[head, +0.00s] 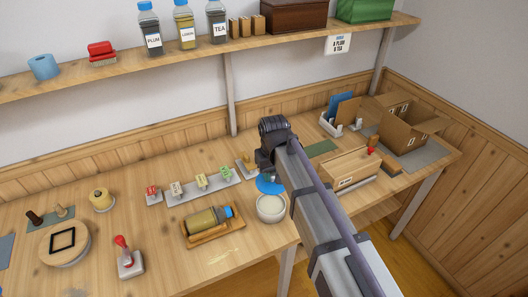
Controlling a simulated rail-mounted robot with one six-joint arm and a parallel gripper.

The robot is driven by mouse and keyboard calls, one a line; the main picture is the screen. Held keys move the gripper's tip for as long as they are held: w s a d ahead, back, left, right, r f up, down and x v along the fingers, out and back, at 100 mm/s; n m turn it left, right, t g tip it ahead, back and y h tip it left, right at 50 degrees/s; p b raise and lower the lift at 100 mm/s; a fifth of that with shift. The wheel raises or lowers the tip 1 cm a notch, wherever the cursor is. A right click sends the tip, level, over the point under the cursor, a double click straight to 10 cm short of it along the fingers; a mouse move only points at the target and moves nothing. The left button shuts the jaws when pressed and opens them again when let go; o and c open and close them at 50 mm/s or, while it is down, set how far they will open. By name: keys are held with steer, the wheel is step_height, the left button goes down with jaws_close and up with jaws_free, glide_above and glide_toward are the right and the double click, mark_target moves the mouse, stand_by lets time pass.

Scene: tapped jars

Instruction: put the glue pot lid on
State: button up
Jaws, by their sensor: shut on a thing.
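The glue pot (270,217) is a round, whitish pot, open at the top, standing near the front edge of the table in the head view. A flat blue round lid (266,187) is just behind it, under my gripper (272,174). My gripper points down and is shut on the lid, near a small pale part at its middle. The fingertips are small and partly hidden by my wrist and arm. I cannot tell whether the lid touches the table or is a little above it. The lid is apart from the pot's mouth.
Left of the pot, a wooden tray (239,235) holds a bottle lying down. Behind it is a strip with small coloured tags (200,182). A wooden box (337,181) and an open cardboard box (402,133) stand right. A red-handled stamp (124,255) is at front left.

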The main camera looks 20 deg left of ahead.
mark_target(272, 186)
steer(key=s, duration=0.2)
steer(key=shift+s+d, duration=0.3)
steer(key=shift+w+f, duration=0.1)
steer(key=shift+w, duration=0.05)
steer(key=shift+f, duration=0.15)
steer(key=shift+f+b, duration=2.95)
steer(key=shift+b, duration=0.25)
steer(key=shift+f+b, duration=0.9)
steer(key=o, duration=1)
